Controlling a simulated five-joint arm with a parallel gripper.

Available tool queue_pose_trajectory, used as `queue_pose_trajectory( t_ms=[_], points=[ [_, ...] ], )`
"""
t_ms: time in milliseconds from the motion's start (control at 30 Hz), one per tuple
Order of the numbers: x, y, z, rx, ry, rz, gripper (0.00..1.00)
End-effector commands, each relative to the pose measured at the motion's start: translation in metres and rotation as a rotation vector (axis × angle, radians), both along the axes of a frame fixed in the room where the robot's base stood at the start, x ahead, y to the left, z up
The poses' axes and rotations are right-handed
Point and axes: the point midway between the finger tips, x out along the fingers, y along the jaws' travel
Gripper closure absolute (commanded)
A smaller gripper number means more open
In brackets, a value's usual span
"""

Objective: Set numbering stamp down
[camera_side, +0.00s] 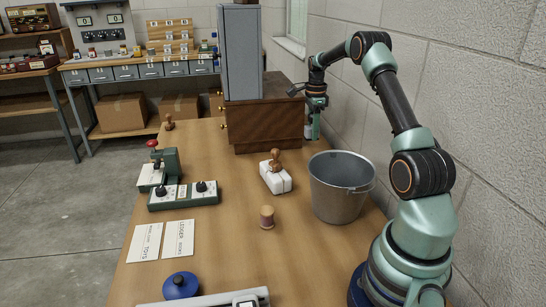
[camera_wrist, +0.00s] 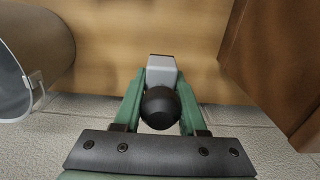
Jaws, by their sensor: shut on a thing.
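The numbering stamp, with a round black knob and a grey metal body (camera_wrist: 162,76), is between the two green fingers of my gripper (camera_wrist: 161,85) in the wrist view. The fingers are closed on it from both sides. In the side view, my gripper (camera_side: 313,127) points down over the far right of the wooden table (camera_side: 225,165), beside the wooden cabinet and behind the bucket. The stamp is too small to make out there. I cannot tell whether its lower end touches the table.
A metal bucket (camera_side: 340,190) stands in front of my gripper, at left in the wrist view (camera_wrist: 40,45). The wooden cabinet (camera_side: 265,125) is close by, at right in the wrist view (camera_wrist: 275,65). A wooden-handled stamp on a white block (camera_side: 276,180) and a spool (camera_side: 267,217) stand mid-table.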

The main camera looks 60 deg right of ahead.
Motion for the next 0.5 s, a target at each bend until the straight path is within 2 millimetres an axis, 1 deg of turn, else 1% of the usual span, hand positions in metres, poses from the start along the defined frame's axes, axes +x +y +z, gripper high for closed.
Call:
queue_pose_trajectory(
  t_ms=[33,100,200,300,500],
  points=[
    [0.0,0.001,-0.014,0.003,0.003,0.001,1.0],
    [0.0,0.001,-0.029,0.002,0.002,0.001,1.0],
    [0.0,0.001,-0.046,0.001,0.001,0.001,1.0],
    [0.0,0.0,-0.055,-0.001,-0.001,0.002,1.0],
    [0.0,0.0,-0.067,0.0,0.0,0.002,1.0]
  ],
)
